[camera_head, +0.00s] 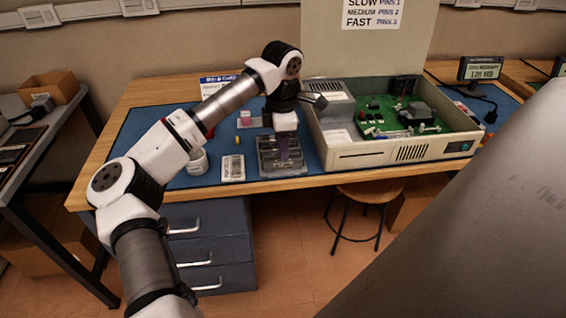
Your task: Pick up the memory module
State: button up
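My gripper (286,136) points straight down over a dark tray (266,168) near the front edge of the blue mat. Its fingers are too small and too dark against the tray to show whether they are open or shut. A faint purple patch shows right below the gripper; I cannot tell what it is. I cannot make out the memory module for certain; the gripper hides part of the tray. An open beige computer case (385,154) stands right of the tray, with a green circuit board (395,113) inside.
A small pale tray (232,168) lies left of the dark tray, and a white cup (198,162) stands behind my arm. A pink block (245,116) lies farther back. The case wall rises close to the gripper's right. A display (485,70) stands at the right.

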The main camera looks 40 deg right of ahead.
aim_at(283, 164)
jog(key=shift+d+f+p, duration=0.15)
jog(key=shift+f+p, duration=0.6)
jog(key=shift+f, duration=2)
grip_shut()
